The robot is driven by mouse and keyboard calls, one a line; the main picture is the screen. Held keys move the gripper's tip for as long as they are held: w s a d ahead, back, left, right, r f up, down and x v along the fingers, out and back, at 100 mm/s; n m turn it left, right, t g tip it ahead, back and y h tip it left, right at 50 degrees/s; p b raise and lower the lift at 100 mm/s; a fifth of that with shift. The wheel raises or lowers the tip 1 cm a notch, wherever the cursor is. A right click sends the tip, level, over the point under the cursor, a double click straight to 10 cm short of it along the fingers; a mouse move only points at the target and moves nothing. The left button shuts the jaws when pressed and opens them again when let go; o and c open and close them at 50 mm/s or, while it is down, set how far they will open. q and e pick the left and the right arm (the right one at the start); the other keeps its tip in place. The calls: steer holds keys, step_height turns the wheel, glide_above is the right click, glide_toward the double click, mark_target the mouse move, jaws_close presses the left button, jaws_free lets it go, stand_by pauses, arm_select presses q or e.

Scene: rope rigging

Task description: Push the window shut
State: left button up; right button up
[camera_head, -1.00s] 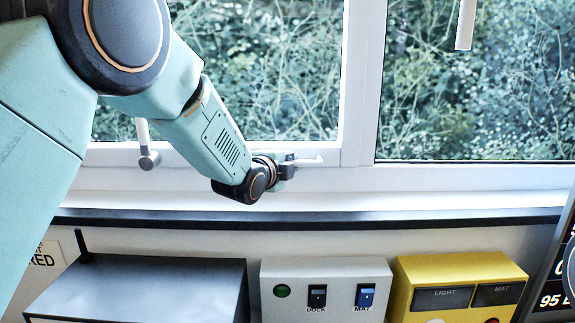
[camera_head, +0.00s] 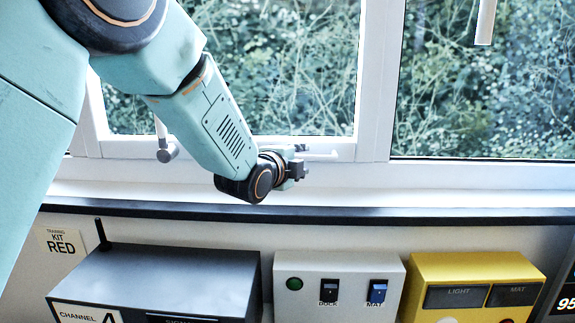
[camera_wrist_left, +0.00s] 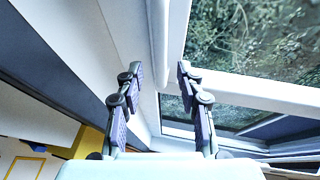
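The white-framed window (camera_head: 240,148) fills the upper left of the head view, with greenery behind its glass. A short white handle (camera_head: 322,156) sits on its bottom rail. My left gripper (camera_head: 299,170) is at this rail, by the handle's left end; I cannot tell whether it touches. In the left wrist view the gripper's fingers (camera_wrist_left: 160,76) are apart, and a white rounded bar (camera_wrist_left: 158,40) shows beyond and between the tips. There the window's rail (camera_wrist_left: 265,92) has greenery below it as well, above another white frame strip. My right gripper is not in view.
A fixed pane (camera_head: 485,100) is to the right, with a hanging white rod (camera_head: 485,22). A knobbed rod (camera_head: 166,150) is at the left. Below the dark-edged sill (camera_head: 430,214) stand a dark box (camera_head: 150,278), a white switch box (camera_head: 338,265) and a yellow box (camera_head: 480,265).

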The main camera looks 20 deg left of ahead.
arm_select(q)
steer(key=v, duration=0.8)
steer(key=shift+s, duration=0.3)
steer(key=shift+w+a+f, duration=0.15)
steer(key=shift+w, duration=0.1)
